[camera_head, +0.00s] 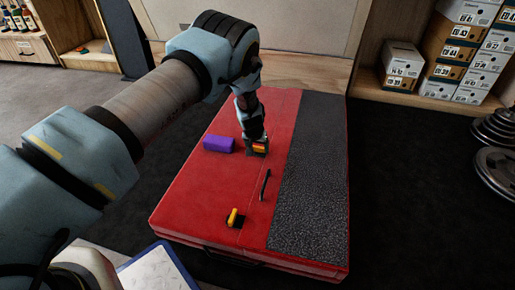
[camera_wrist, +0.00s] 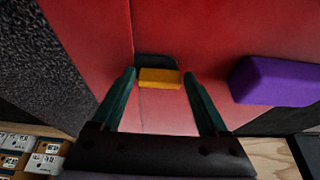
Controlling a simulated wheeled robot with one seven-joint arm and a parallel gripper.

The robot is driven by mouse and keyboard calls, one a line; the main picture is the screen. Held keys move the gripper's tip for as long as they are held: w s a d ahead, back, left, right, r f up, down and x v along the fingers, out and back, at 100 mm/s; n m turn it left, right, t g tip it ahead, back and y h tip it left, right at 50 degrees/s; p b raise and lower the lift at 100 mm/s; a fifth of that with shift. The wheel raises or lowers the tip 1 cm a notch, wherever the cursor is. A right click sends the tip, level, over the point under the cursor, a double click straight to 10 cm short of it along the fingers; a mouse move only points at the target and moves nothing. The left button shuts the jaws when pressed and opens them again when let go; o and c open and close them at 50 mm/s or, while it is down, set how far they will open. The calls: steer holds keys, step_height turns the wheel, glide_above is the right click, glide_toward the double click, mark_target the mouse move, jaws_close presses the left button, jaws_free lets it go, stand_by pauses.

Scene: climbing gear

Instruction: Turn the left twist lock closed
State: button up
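A yellow twist lock (camera_head: 259,147) on a black base sits on the far part of the red crash pad (camera_head: 190,190). In the wrist view this lock (camera_wrist: 159,78) lies crosswise between my fingertips, just beyond them. My gripper (camera_head: 254,143) points down over it; in the wrist view my gripper (camera_wrist: 160,80) has its two green fingers spread apart with nothing clamped. I cannot tell whether the fingertips touch the lock. A second yellow twist lock (camera_head: 235,217) sits on the near part of the pad, clear of my arm. The frames do not make plain which lock is the left one.
A purple block (camera_head: 218,144) lies on the pad, left of my gripper, and also shows in the wrist view (camera_wrist: 276,81). A black strap handle (camera_head: 265,186) stands between the locks. Shoe boxes (camera_head: 450,50) and weight plates (camera_head: 498,150) are at the right.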

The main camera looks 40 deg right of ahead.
steer(key=c, duration=1)
